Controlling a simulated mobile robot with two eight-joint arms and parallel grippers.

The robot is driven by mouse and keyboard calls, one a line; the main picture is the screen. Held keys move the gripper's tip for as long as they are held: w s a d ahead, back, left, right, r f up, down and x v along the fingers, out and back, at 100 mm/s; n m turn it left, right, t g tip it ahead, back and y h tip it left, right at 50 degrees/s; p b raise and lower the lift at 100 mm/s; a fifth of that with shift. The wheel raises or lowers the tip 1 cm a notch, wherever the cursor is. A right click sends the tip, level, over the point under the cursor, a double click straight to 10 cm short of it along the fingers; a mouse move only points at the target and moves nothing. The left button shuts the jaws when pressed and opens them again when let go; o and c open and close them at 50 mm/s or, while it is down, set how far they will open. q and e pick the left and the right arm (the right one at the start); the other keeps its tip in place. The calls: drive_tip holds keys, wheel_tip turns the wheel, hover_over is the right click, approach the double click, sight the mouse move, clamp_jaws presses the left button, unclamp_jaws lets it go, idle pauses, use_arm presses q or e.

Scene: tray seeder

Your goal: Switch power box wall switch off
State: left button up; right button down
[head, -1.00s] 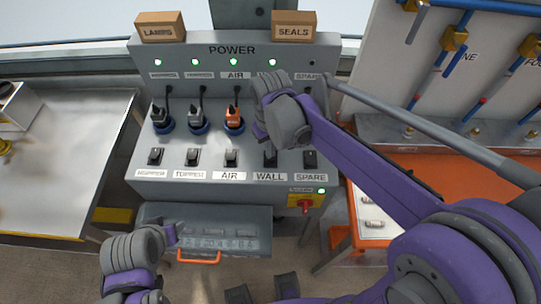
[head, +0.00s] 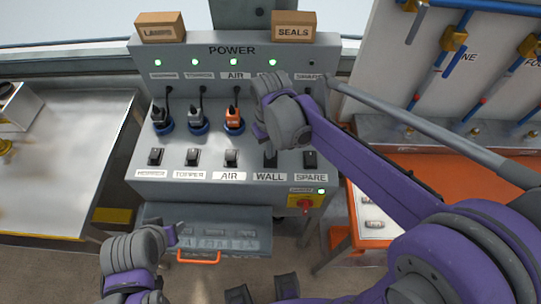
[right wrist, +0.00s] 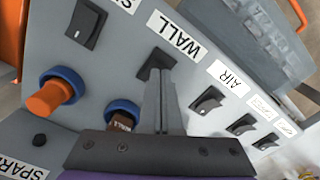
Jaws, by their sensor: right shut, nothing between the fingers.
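The grey power box (head: 150,100) has a row of dark rocker switches with labels below them. The wall switch (head: 271,161) sits above the WALL label (head: 270,177), between the AIR and SPARE switches. A green light (head: 273,62) is lit above its column. My right gripper (right wrist: 161,82) is shut and empty, with its fingertips right at the wall switch, which also shows in the right wrist view (right wrist: 153,62). The fingers cover part of it; contact and rocker tilt cannot be told. My left gripper (head: 173,236) is low at the left, away from the switches; its jaw opening is unclear.
The air switch (right wrist: 207,101) and spare switch (right wrist: 86,24) flank the wall switch closely. Plugs, including an orange one (head: 233,117), stick out above the row. A red rotary switch (head: 306,206) is at the lower right. A drawer with an orange handle (head: 199,259) lies below.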

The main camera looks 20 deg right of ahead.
use_arm(q)
drive_tip(key=shift+s+f+b, duration=0.25)
drive_tip(key=shift+f+b, duration=0.35)
drive_tip(key=shift+f, duration=0.15)
use_arm(e)
drive_tip(key=shift+f, duration=1)
use_arm(q)
drive_tip(key=shift+r, duration=0.1)
use_arm(e)
drive_tip(key=shift+r, duration=0.2)
drive_tip(key=shift+r+p, duration=2.05)
drive_tip(key=shift+r, duration=1.35)
use_arm(q)
drive_tip(key=r, duration=0.1)
drive_tip(key=w+r, duration=0.1)
drive_tip(key=r, duration=0.1)
drive_tip(key=w+r, duration=0.1)
drive_tip(key=r, duration=0.1)
drive_tip(key=shift+s, duration=0.1)
use_arm(e)
drive_tip(key=shift+s, duration=0.1)
drive_tip(key=s+d+f+m+t, duration=0.1)
drive_tip(key=s+d+t, duration=0.2)
drive_tip(key=s, duration=0.3)
drive_tip(key=s+d+f+m+t, duration=0.1)
drive_tip(key=s+d+f+t, duration=0.1)
drive_tip(key=s, duration=0.4)
drive_tip(key=shift+s+d+f+m+t, duration=0.3)
drive_tip(key=shift+d+m+t, duration=0.1)
drive_tip(key=shift+d, duration=0.4)
